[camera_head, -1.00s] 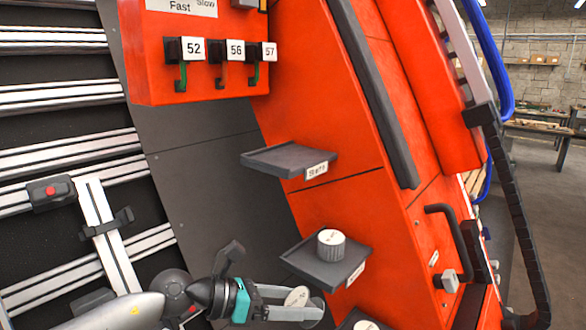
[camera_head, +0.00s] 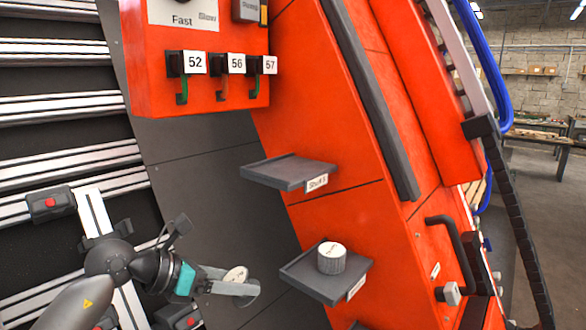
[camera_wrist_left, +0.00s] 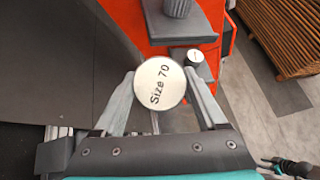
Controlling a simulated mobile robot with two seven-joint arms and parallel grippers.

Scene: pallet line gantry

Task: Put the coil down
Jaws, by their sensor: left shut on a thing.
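My left gripper (camera_head: 238,281) comes in from the lower left and is shut on a coil (camera_head: 236,274) with a pale round top. A second, grey ribbed coil (camera_head: 331,258) stands upright on that lower shelf (camera_head: 312,284). The upper shelf (camera_head: 272,170), with a partly readable label, is empty. My right gripper is not in view.
Hooks labelled 52, 56 and 57 (camera_head: 230,64) hang on the orange panel above. Another small coil (camera_wrist_left: 195,57) shows below the shelf in the left wrist view. A dark handle (camera_head: 455,250) is on the orange side at right. Slotted rails fill the left.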

